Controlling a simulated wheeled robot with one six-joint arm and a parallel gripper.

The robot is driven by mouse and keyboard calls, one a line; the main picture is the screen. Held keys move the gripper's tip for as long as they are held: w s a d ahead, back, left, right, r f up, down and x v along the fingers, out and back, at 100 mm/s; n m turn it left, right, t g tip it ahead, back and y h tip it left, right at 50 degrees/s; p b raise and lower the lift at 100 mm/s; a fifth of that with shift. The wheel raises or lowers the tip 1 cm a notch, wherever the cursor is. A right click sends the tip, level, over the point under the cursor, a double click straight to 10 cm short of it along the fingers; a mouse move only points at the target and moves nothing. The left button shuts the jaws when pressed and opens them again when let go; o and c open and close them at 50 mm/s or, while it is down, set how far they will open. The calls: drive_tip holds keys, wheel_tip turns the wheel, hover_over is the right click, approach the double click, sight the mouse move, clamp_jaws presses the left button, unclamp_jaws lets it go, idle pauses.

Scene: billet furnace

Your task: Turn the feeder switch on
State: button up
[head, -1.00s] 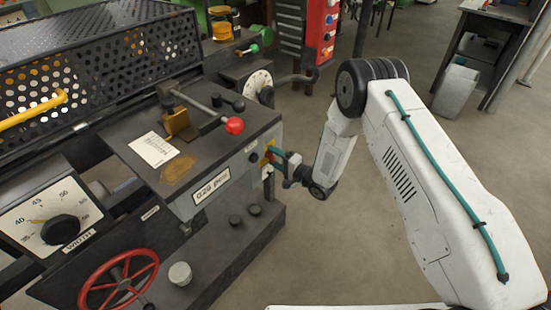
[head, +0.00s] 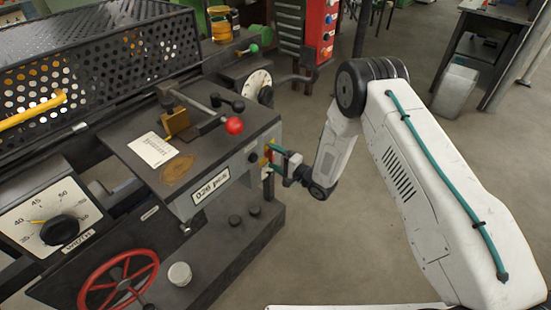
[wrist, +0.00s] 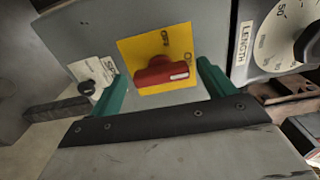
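A red rotary switch (wrist: 162,73) sits on a yellow plate (wrist: 137,48) on the machine's end panel. Lettering that looks like OFF and ON is on the plate, at odd angles. The handle lies nearly level in the wrist view, its white mark toward the right. My gripper (wrist: 162,69) is open, with one green finger on each side of the switch. I cannot tell whether either finger touches it. In the head view my gripper (head: 275,160) is at the machine's right end, in front of the yellow plate (head: 265,158), and largely hides the switch.
A LENGTH dial (wrist: 290,38) is right of the switch in the wrist view, and a small black knob (wrist: 87,87) is to its left. A red-knobbed lever (head: 234,126) rises from the machine top. Open floor (head: 330,240) lies to the machine's right.

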drive_tip(key=v, duration=0.7)
drive_tip(key=shift+s+d, duration=0.25)
drive_tip(key=shift+d, duration=0.05)
